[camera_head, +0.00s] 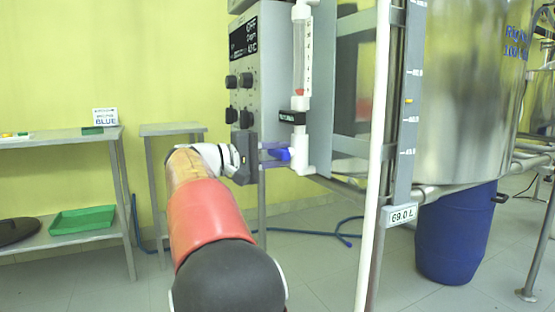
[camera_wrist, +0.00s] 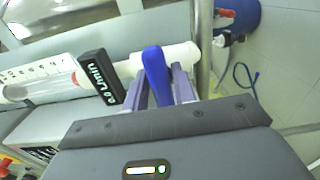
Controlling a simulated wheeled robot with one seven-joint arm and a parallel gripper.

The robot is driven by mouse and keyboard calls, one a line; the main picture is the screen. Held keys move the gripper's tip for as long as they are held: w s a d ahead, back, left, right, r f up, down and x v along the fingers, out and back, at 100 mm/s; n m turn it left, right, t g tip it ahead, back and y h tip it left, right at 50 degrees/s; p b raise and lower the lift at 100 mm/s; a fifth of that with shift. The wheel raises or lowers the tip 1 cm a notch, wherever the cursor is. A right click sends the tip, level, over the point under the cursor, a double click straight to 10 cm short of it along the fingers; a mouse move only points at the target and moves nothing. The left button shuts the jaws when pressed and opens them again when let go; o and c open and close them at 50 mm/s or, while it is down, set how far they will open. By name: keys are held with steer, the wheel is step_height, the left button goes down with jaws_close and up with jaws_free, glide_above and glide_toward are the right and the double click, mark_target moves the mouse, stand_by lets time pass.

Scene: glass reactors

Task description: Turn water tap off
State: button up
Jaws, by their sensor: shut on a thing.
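The water tap shows in the wrist view as a blue handle (camera_wrist: 156,75) on a white pipe fitting (camera_wrist: 182,57) below the flow meter. In the head view the blue handle (camera_head: 280,154) sits under the clear flow meter tube (camera_head: 301,60). My gripper (camera_wrist: 161,88) has its two purple-grey fingers on either side of the blue handle and is shut on it. In the head view my gripper (camera_head: 275,155) reaches the handle from the left. The fingers hide part of the handle.
A grey control box (camera_head: 255,75) with knobs stands just above my gripper. A white vertical pipe (camera_head: 376,150) and a steel vessel (camera_head: 470,90) are to the right. A blue barrel (camera_head: 455,235) stands below. A side table (camera_head: 60,140) is at the left.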

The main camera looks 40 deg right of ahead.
stand_by(0.4)
steer(key=o, duration=0.8)
steer(key=shift+o, duration=0.2)
steer(key=v, duration=0.7)
steer(key=shift+a+p, duration=0.4)
steer(key=shift+p, duration=0.05)
steer(key=shift+w, duration=0.1)
